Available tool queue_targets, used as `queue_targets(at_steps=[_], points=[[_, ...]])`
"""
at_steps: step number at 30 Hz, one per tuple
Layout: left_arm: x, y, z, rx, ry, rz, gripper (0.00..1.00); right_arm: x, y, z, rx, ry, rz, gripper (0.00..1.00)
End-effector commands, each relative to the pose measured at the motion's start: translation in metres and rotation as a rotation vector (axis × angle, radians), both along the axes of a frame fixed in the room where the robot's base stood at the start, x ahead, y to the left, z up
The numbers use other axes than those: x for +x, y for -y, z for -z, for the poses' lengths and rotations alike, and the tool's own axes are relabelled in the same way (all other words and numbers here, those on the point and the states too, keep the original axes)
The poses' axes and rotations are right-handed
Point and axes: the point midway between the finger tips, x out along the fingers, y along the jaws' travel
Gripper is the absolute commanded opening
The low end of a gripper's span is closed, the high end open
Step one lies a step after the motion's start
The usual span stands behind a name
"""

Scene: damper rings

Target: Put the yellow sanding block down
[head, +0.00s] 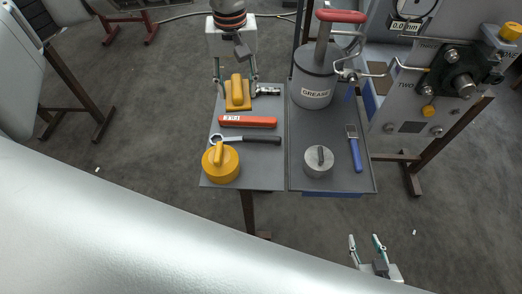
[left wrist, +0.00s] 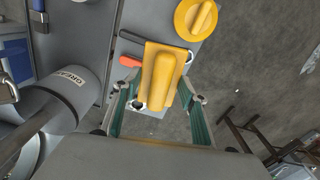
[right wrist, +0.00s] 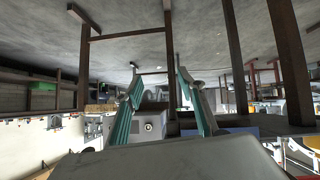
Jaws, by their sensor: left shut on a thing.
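The yellow sanding block (head: 237,92) is at the back of the left grey tray (head: 213,175). My left gripper (head: 235,84) points down and is shut on the block, one finger on each side. In the left wrist view the block (left wrist: 160,75) sits between the green-sided fingers (left wrist: 158,110), its raised grip towards the camera. It hides part of the tray and of an orange tool. I cannot tell whether its underside touches the tray. My right gripper (head: 367,246) is open and empty, low and in front of the trays; its spread fingers also show in the right wrist view (right wrist: 157,95).
The left tray also holds a metal socket piece (head: 267,91), an orange-red tool (head: 248,121), a wrench (head: 250,139) and a yellow knobbed disc (head: 220,165). The right tray (head: 335,128) holds a grease canister (head: 314,86), a metal knobbed disc (head: 318,162) and a blue-handled brush (head: 354,152). A machine stands right.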

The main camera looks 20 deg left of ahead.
Motion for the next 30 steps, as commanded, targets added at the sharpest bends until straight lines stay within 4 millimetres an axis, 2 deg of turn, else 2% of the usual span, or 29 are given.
queue_targets(at_steps=[15, 30], points=[[-0.029, 0.044, 0.041, -0.011, 0.012, -0.988, 0.15, 0.008, 0.001, 0.023, -0.010, 0.031, -0.021, 0.40], [-0.062, 0.081, 0.085, -0.019, 0.006, -1.947, 0.15, 0.004, -0.010, 0.054, 0.004, 0.026, -0.031, 0.40]])
